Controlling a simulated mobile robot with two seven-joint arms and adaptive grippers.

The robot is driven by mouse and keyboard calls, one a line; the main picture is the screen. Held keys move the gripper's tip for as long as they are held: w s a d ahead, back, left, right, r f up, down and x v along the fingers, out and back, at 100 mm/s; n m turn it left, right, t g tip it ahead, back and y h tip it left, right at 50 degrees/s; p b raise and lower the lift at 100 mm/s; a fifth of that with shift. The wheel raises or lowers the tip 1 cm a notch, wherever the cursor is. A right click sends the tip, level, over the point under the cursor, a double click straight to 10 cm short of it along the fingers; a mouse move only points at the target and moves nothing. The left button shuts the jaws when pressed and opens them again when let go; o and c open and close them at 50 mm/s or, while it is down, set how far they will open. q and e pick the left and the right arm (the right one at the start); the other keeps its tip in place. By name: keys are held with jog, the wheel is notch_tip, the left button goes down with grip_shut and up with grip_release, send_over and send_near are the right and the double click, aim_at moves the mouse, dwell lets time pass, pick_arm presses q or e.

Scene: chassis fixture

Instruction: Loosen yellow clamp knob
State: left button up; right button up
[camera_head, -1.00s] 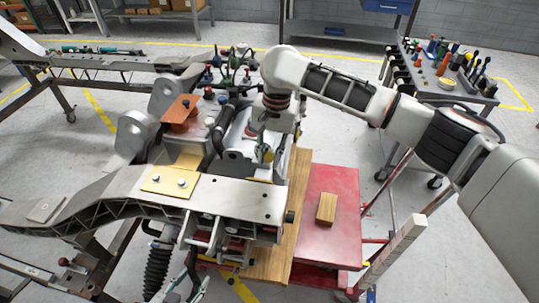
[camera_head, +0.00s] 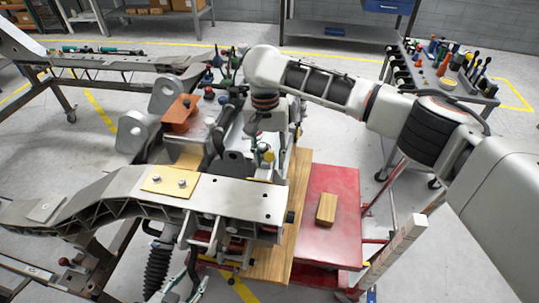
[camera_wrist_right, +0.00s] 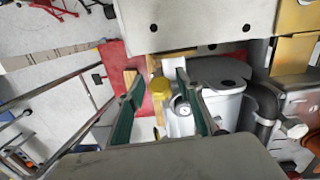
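The yellow clamp knob (camera_wrist_right: 160,88) shows in the right wrist view, between the two dark green fingers of my right gripper (camera_wrist_right: 156,78) as seen from the camera. The fingers are open, with gaps on both sides of the knob. In the head view the yellow knob (camera_head: 268,156) shows just below and right of my right gripper (camera_head: 254,130), whose fingers are hard to make out there. A round white-faced gauge (camera_wrist_right: 183,108) lies close to the right finger in the wrist view. My left gripper is not in view.
A metal chassis rail (camera_head: 225,193) with a yellow plate (camera_head: 170,181) lies in front. A wooden board (camera_head: 285,225) and red cart (camera_head: 335,205) with a wooden block (camera_head: 326,209) stand to the right.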

jog(key=shift+r, duration=0.1)
jog(key=shift+w, duration=0.1)
jog(key=shift+r, duration=0.35)
notch_tip(320, 180, up, 11)
jog(key=shift+w+a, duration=0.3)
jog(key=shift+w, duration=0.05)
jog(key=shift+s, duration=0.1)
